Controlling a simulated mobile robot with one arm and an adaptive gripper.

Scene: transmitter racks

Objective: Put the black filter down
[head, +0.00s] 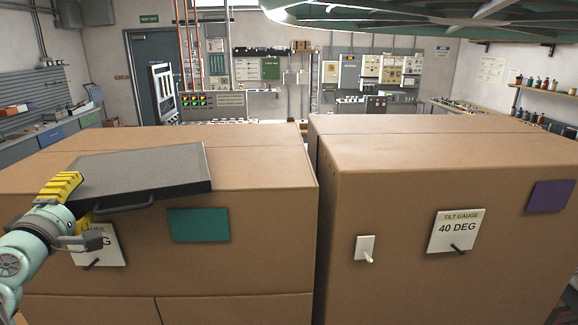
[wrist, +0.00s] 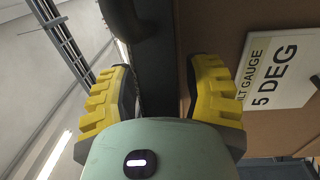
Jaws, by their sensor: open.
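The black filter (head: 145,168) is a flat dark slab with a handle on its front edge. It is over the top of the left brown box (head: 240,160), and its front edge sticks out past the box's front. It looks slightly skewed, and I cannot tell whether it rests fully flat. My gripper (head: 74,205) is at its left front corner, with one yellow finger above and one below. In the wrist view the filter's dark edge (wrist: 157,70) runs between the two open yellow fingers of my gripper (wrist: 162,85).
The left box's front has a teal plate (head: 199,225) and a tilt gauge sign (wrist: 278,70) reading 5 DEG. The right box (head: 440,165) stands across a narrow gap, with a 40 DEG sign (head: 455,230), a switch (head: 365,248) and a purple plate (head: 550,196). Its top is clear.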

